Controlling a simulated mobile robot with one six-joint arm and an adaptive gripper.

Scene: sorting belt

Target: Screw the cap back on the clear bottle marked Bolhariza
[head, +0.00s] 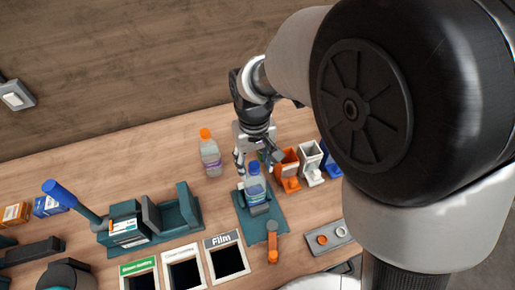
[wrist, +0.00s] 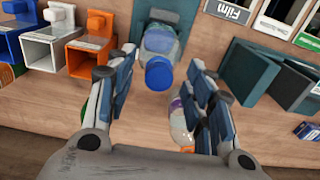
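A clear bottle (head: 256,188) with a blue cap (head: 254,168) on its top stands in a teal holder (head: 243,220). In the wrist view the blue cap (wrist: 159,75) covers the neck of this bottle (wrist: 160,42); whether it is tight I cannot tell. A second clear bottle (head: 211,158) with an orange cap (head: 205,133) and a purple label stands behind it. No bottle name is readable. My gripper (head: 254,160) is above the blue-capped bottle, pointing down. In the wrist view my gripper (wrist: 160,70) is open, with its fingers apart on either side of the blue cap.
Orange bin (head: 288,168), white bin (head: 311,160) and a blue bin stand right of the holder. A grey tray (head: 330,240) with small round parts lies front right. A teal stand (head: 180,215) and several framed openings, one marked Film (head: 224,240), are left.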

